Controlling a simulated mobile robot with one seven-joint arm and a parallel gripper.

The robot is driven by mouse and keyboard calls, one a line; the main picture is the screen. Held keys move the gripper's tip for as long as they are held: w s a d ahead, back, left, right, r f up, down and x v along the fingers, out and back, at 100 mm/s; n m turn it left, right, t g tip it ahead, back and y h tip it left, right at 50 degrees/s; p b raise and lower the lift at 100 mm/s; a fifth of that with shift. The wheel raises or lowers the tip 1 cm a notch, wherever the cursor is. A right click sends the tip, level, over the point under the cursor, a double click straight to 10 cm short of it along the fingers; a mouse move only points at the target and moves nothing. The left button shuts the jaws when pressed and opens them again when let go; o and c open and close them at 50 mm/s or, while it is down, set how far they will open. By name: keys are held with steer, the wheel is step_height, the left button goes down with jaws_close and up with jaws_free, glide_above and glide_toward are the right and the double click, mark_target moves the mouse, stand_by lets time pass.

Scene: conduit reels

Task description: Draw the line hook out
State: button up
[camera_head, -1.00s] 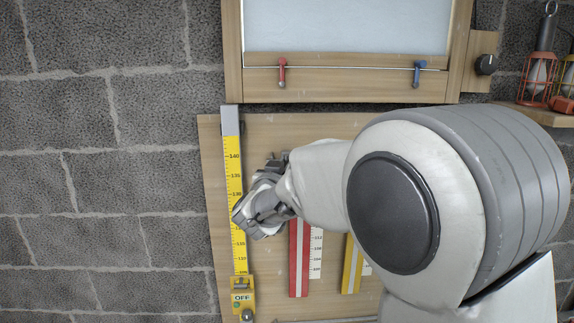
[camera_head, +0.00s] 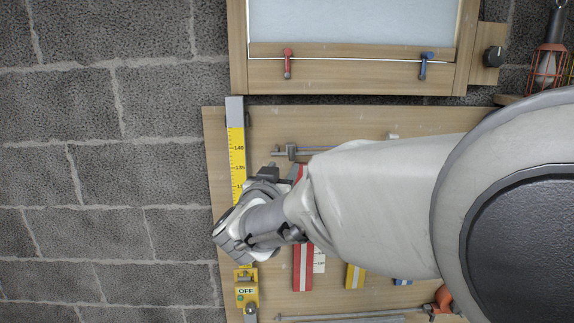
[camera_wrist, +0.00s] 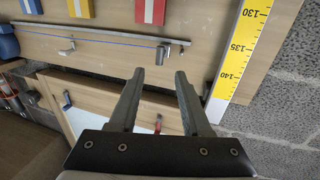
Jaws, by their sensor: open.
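A thin grey rail with a blue line (camera_wrist: 115,40) along it crosses the wooden board in the wrist view. A small grey block (camera_wrist: 162,53) sits near the rail's right end, and a small grey hook-like piece (camera_wrist: 66,49) is further left. I cannot tell for sure which is the line hook. In the head view the block (camera_head: 291,152) shows just above my arm. My gripper (camera_wrist: 160,72) is open and empty; the block appears just beyond and between its fingertips, apart from them as far as I can see. In the head view my gripper (camera_head: 248,225) is in front of the yellow scale.
A yellow scale (camera_wrist: 243,50) stands upright at the board's left edge in the head view, with a yellow OFF box (camera_head: 246,292) below it. A red strip (camera_head: 303,270) hangs beside it. A framed panel (camera_head: 350,75) with red and blue levers is above.

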steer(key=v, duration=0.9)
steer(key=shift+b, duration=0.3)
steer(key=s+d+f+n+g+y, duration=0.1)
steer(key=s+d+f+g+y, duration=0.1)
steer(key=s+d+f+g, duration=0.4)
steer(key=s+d+f+n+g+y, duration=0.1)
steer(key=s+d+f+g+y, duration=0.1)
steer(key=s+d+f+g, duration=0.4)
steer(key=s+d, duration=0.4)
steer(key=s, duration=0.5)
steer(key=shift+f+n, duration=0.3)
steer(key=shift+f, duration=0.1)
steer(key=shift+s+d, duration=0.1)
steer(key=shift+d, duration=0.1)
